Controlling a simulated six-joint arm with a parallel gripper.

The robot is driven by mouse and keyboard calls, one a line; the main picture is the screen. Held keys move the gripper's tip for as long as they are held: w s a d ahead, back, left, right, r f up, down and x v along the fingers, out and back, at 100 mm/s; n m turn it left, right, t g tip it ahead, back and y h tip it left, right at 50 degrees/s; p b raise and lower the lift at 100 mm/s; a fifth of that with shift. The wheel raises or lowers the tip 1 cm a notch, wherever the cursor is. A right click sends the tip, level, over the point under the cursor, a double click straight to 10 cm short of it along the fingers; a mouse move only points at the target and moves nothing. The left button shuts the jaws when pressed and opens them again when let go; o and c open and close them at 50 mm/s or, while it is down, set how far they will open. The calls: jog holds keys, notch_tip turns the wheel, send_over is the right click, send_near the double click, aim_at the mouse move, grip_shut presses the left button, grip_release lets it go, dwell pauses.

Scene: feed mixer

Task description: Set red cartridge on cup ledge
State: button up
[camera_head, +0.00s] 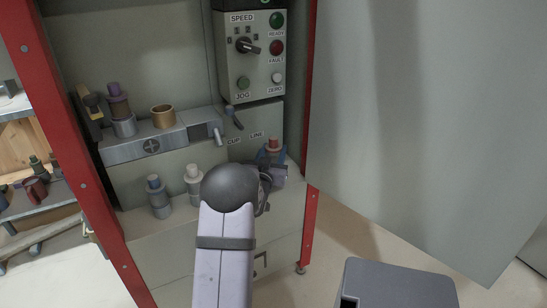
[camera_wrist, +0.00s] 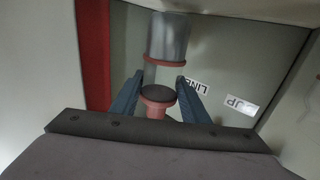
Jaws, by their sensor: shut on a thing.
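The red-topped cartridge (camera_head: 273,144) is at the right end of the lower shelf area in the head view, with my blue gripper fingers (camera_head: 271,157) around it. In the wrist view my gripper (camera_wrist: 158,84) is shut on the cartridge; its red part (camera_wrist: 154,108) shows between the fingers. A grey cylinder with a red ring (camera_wrist: 167,40) shows beyond the fingertips, seemingly the cartridge's body. Whether its base touches the shelf is hidden. A grey upper ledge (camera_head: 137,150) carries a brass ring-shaped cup (camera_head: 163,115) and a purple-topped cartridge (camera_head: 118,101).
Blue-topped (camera_head: 158,197) and white-topped (camera_head: 193,182) cartridges stand on the lower shelf, left of my arm. A small lever (camera_head: 234,118) sits at the upper ledge's right end, near the CUP and LINE labels. The control panel (camera_head: 253,60) is above. Red posts (camera_head: 311,120) flank the bay.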

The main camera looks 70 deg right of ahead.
jog(key=shift+f, duration=0.7)
jog(key=shift+f, duration=0.15)
jog(key=o, duration=1.2)
jog(key=a, duration=0.8)
jog(key=s+a+p, duration=0.1)
jog(key=a, duration=0.3)
